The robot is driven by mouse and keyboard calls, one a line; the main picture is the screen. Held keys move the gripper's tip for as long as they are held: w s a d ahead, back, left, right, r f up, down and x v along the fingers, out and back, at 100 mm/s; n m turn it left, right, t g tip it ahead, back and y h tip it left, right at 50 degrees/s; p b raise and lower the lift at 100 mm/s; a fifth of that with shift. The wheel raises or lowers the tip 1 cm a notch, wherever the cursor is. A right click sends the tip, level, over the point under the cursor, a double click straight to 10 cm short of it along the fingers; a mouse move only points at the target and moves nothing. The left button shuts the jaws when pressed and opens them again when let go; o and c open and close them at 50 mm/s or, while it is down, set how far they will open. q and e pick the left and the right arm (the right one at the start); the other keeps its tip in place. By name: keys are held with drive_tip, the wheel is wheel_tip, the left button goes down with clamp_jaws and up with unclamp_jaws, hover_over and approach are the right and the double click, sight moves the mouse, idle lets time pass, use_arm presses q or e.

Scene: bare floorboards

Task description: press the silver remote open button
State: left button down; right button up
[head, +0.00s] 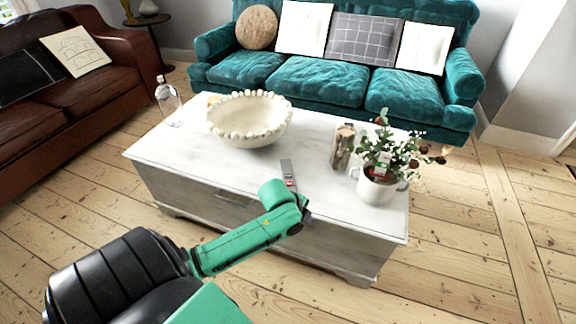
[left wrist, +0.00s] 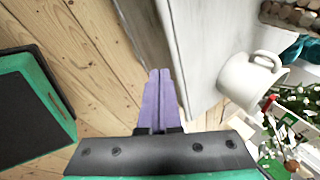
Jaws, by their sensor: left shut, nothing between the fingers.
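The silver remote (head: 287,168) lies on the white top of the coffee table (head: 325,200), near its front edge. A small red spot shows near its close end, just beyond my green left wrist. My left gripper (head: 305,215) is mostly hidden behind the wrist in the head view, at the table's front edge, to the right of and nearer than the remote. In the left wrist view its purple fingers (left wrist: 159,75) are shut together with nothing between them, beside the table's edge. The remote does not show in that view. My right gripper is not in view.
A cream bowl (head: 248,118), a glass bottle (head: 168,100), a wooden candle holder (head: 342,148) and a white mug with a plant (head: 377,188) stand on the table. The mug (left wrist: 245,80) is also in the left wrist view. A teal sofa (head: 325,80) stands behind.

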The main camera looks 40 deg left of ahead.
sight(287, 177)
use_arm(q)
drive_tip(key=w+a+m, duration=0.1)
drive_tip(key=w+a, duration=0.1)
drive_tip(key=w+a+r+m+t, duration=0.1)
drive_tip(key=w+a+m, duration=0.1)
drive_tip(key=a, duration=0.1)
drive_tip(key=w+a+r+m, duration=0.1)
drive_tip(key=w+a+m, duration=0.1)
drive_tip(key=shift+w+a+r+y, duration=0.15)
drive_tip(key=shift+w+a+y, duration=0.05)
drive_tip(key=shift+y, duration=0.1)
drive_tip(key=w+a+r+m+t+y, duration=0.1)
drive_tip(key=w+a+r+m, duration=0.3)
drive_tip(key=a, duration=0.6)
wheel_tip(287, 177, up, 2)
drive_tip(key=shift+w+a+r+m+t, duration=0.2)
drive_tip(key=shift+w+a+m+t, duration=0.15)
drive_tip(key=shift+w+t, duration=0.35)
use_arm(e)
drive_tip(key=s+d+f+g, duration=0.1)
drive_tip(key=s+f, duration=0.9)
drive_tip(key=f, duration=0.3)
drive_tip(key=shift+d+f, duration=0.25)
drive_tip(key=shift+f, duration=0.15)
use_arm(q)
drive_tip(key=shift+d+f, duration=0.1)
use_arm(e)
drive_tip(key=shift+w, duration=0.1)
